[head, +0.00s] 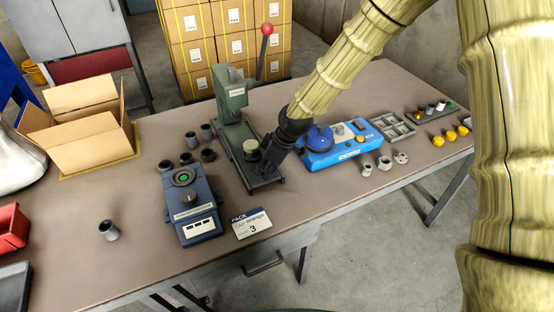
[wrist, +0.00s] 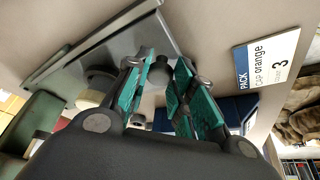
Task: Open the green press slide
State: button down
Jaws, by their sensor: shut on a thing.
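The green press (head: 233,97) stands near the middle of the table, with its lever and red ball (head: 267,30) raised. Its slide (head: 232,160) is a long grey-green bed reaching toward the table's front edge, with a round cream piece (head: 251,147) on it. My gripper (head: 268,158) is low at the slide's front right side. In the wrist view my gripper (wrist: 160,85) has its teal-padded fingers shut on a dark round knob (wrist: 160,70) at the end of the slide (wrist: 110,45). The fingers and arm partly hide the knob in the head view.
A blue-grey device (head: 190,205) with a green button is left of the press, and a blue box (head: 345,148) is close on the right. A card (head: 250,223) lies in front. An open carton (head: 85,130) and several grey cups stand farther left.

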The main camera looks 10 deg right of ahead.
jog(key=c, duration=1.2)
grip_release()
jog(key=shift+o, duration=0.2)
jog(key=v, duration=1.2)
